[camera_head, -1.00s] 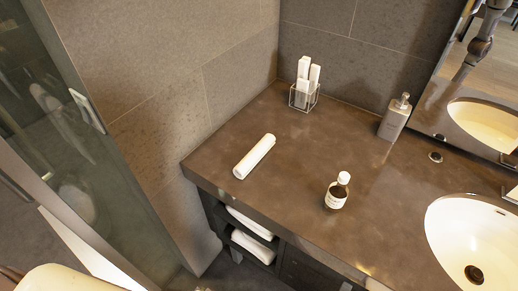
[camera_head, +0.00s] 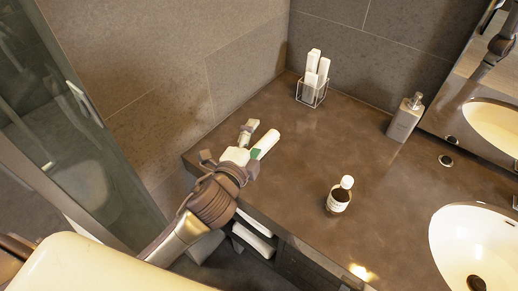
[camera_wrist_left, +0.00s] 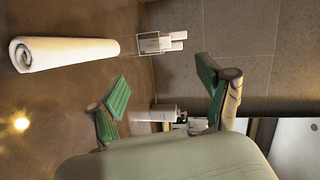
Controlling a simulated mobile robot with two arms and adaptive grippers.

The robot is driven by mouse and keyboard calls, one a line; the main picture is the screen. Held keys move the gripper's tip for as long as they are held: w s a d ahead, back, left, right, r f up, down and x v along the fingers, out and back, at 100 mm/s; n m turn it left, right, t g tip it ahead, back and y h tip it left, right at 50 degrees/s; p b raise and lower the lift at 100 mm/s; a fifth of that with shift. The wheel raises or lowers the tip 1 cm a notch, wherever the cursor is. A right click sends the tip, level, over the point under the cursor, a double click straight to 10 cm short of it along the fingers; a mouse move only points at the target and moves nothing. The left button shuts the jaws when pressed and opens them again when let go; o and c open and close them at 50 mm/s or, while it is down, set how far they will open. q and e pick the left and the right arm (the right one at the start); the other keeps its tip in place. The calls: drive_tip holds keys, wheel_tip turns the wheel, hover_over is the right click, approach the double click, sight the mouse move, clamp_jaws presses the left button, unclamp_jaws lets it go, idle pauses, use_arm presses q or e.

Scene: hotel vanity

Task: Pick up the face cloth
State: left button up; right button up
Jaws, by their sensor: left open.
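The face cloth appears to be the white roll (camera_head: 267,142) lying on the brown counter, near its left end. In the left wrist view the roll (camera_wrist_left: 65,52) lies at the upper left, its spiral end showing. My left gripper (camera_head: 251,139) is over the counter's left end, at the near-left side of the roll, and hides part of it in the head view. Its green-padded fingers are apart, with nothing between them in the left wrist view (camera_wrist_left: 162,84). The roll is outside the fingers there. My right gripper is not in view.
A wire holder (camera_head: 312,97) with several white rolled items stands at the back. A small dark bottle with a white cap (camera_head: 339,196) stands right of the roll. A soap dispenser (camera_head: 405,119) and a sink (camera_head: 478,245) are farther right. A wall borders the counter's left back.

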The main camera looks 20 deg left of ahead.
use_arm(q)
drive_tip(key=w+d+r+m+t+h, duration=0.25)
drive_tip(key=d+r+m+h, duration=0.55)
drive_tip(key=r+m, duration=0.45)
drive_tip(key=s+d+r+m+g+h, duration=0.25)
drive_tip(key=d+m+h, duration=0.3)
drive_tip(key=m, duration=0.65)
drive_tip(key=m+g+y, duration=1.2)
drive_tip(key=m, duration=2.2)
approach(256, 147)
drive_tip(key=shift+h, duration=0.25)
drive_tip(key=p+x, duration=0.2)
drive_tip(key=x, duration=0.2)
drive_tip(key=shift+w+d+f, duration=0.15)
drive_tip(key=shift+d+f, duration=0.05)
drive_tip(key=shift+w+d+f+p, duration=0.1)
drive_tip(key=shift+f+p, duration=0.25)
drive_tip(key=shift+f, duration=0.15)
drive_tip(key=shift+w+f+p, duration=0.1)
drive_tip(key=shift+f+p, duration=0.15)
drive_tip(key=shift+p, duration=0.05)
drive_tip(key=p+x, duration=0.1)
drive_tip(key=x, duration=0.2)
drive_tip(key=shift+w+f+p, duration=0.15)
drive_tip(key=shift+f+p, duration=0.1)
drive_tip(key=shift+p, duration=0.15)
drive_tip(key=shift+w+f, duration=0.2)
drive_tip(key=shift+f, duration=0.35)
drive_tip(key=c, duration=1.3)
